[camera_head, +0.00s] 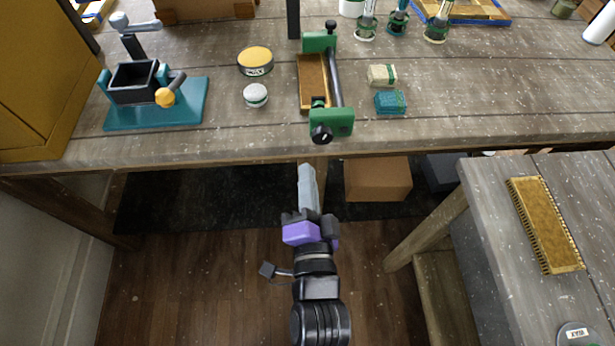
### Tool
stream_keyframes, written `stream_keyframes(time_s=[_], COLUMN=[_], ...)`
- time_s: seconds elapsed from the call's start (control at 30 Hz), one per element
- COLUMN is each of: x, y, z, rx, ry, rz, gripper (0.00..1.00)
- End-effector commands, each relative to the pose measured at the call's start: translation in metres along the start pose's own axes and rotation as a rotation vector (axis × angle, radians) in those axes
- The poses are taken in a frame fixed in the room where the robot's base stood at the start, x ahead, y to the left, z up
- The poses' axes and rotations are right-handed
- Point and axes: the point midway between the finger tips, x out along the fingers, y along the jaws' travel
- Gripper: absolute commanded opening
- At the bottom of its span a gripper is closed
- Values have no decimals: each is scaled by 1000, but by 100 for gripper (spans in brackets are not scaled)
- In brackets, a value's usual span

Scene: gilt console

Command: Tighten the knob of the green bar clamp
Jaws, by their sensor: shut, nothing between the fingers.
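The green bar clamp (336,75) lies on the wooden workbench, its dark bar running from back to front. Its near green jaw (343,120) is close to the bench's front edge. A black knob (321,134) sits on this near end. A brown wooden piece (312,78) lies along the left of the bar, between the clamp's two green ends; whether it is gripped I cannot tell. My gripper (307,172) is shut and empty. It appears just in front of the bench edge, below the knob in the picture and apart from it.
A teal vise (155,115) stands at the left. A yellow tin (255,60) and a white-topped round tin (255,95) are left of the clamp. A cream block (382,75) and a teal block (390,102) lie right. A side table (480,220) stands at the right.

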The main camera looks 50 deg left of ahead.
Motion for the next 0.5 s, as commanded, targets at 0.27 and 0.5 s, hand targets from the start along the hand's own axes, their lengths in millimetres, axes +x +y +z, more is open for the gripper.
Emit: stream_keyframes(time_s=[0.27,0.5], x=[-2,-7], y=[-1,19], z=[18,8], rx=[-3,-288], ry=[-35,-38], rz=[-16,-20], gripper=[0,0])
